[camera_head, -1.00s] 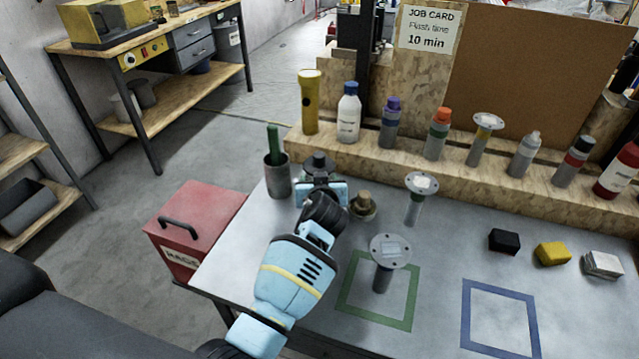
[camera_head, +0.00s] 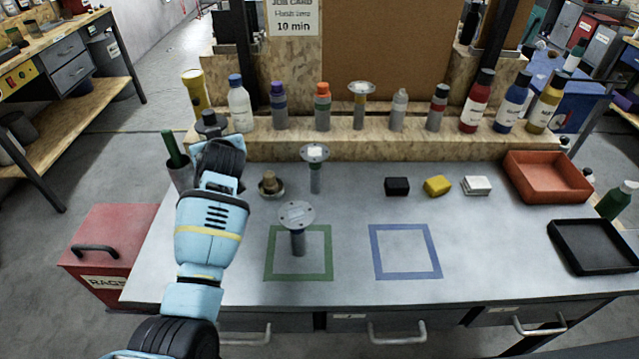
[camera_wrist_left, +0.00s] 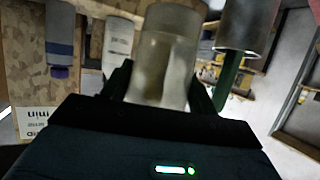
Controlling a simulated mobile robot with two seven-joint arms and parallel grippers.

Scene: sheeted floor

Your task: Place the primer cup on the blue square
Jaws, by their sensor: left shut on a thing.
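My left gripper (camera_head: 208,138) is shut on a grey, smooth cylindrical cup with a dark top (camera_head: 210,122), at the table's back left. It also shows in the left wrist view as a pale grey cylinder (camera_wrist_left: 165,55) between the two fingers. I see no label on it, so I cannot confirm that it is the primer cup. My forearm and wrist hide part of it in the head view. The blue square (camera_head: 377,255) is an empty taped outline right of centre on the table. My right gripper is not in view.
A disc-topped post (camera_head: 297,214) stands in the green square (camera_head: 268,268); another (camera_head: 315,154) stands behind it. A dark cup with a green stick (camera_head: 180,176) is beside my gripper. Bottles line the back ledge (camera_head: 450,148). Blocks, an orange tray (camera_head: 530,195) and a black tray (camera_head: 580,268) lie right.

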